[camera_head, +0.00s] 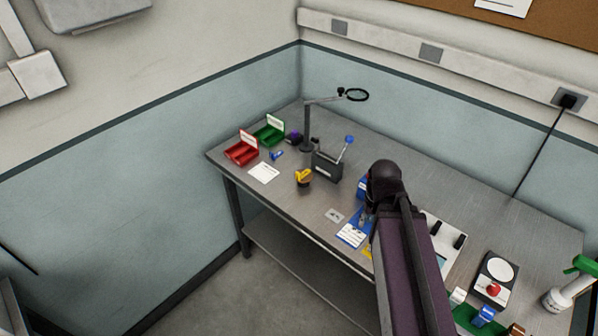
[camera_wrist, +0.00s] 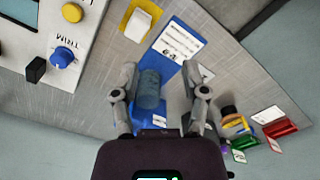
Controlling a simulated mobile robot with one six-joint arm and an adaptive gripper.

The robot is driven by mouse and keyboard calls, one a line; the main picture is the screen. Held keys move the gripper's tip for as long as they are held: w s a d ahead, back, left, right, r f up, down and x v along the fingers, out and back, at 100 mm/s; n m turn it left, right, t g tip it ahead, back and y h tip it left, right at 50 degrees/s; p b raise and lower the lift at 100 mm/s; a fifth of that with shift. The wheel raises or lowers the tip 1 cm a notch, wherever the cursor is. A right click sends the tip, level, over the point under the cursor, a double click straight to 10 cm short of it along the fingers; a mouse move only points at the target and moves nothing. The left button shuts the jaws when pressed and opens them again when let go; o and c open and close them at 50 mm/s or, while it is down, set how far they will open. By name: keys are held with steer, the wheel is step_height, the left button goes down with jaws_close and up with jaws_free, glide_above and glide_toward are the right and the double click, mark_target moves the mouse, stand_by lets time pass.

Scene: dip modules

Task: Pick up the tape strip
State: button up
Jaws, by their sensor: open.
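My gripper (camera_wrist: 160,78) is open, with its two fingers apart over a blue mat (camera_wrist: 170,62) on the bench. A dark blue-grey rounded piece (camera_wrist: 150,90) shows between the fingers in the wrist view; whether they touch it cannot be told. The mat bears a white printed label (camera_wrist: 181,40). In the head view the mat's label (camera_head: 351,235) shows just left of my arm, with a small flat grey piece (camera_head: 335,215) beside it. I cannot tell for certain which thing is the tape strip. My arm hides part of the mat in the head view.
A yellow piece with a white top (camera_wrist: 138,20) lies near the mat. A white panel with knobs (camera_wrist: 85,50) is close on the left in the wrist view. A red bin (camera_head: 241,153), a green bin (camera_head: 268,132) and a magnifier lamp (camera_head: 307,125) stand at the bench's far left.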

steer(key=shift+o, duration=1)
steer(key=w+a+f+m+t+h+b, duration=0.35)
steer(key=w+a+f+h+b, duration=0.2)
steer(key=w+a+b, duration=0.4)
steer(key=w+a+r+m+t+h+b, duration=0.1)
steer(key=w+a+m+t+b, duration=0.1)
steer(key=a, duration=0.8)
steer(key=w+a+r+m+t+h+b, duration=0.1)
steer(key=w+a+t, duration=0.4)
steer(key=a, duration=0.6)
steer(key=shift+r+m+h+b, duration=0.35)
steer(key=shift+m+h+b, duration=0.15)
steer(key=shift+b, duration=0.45)
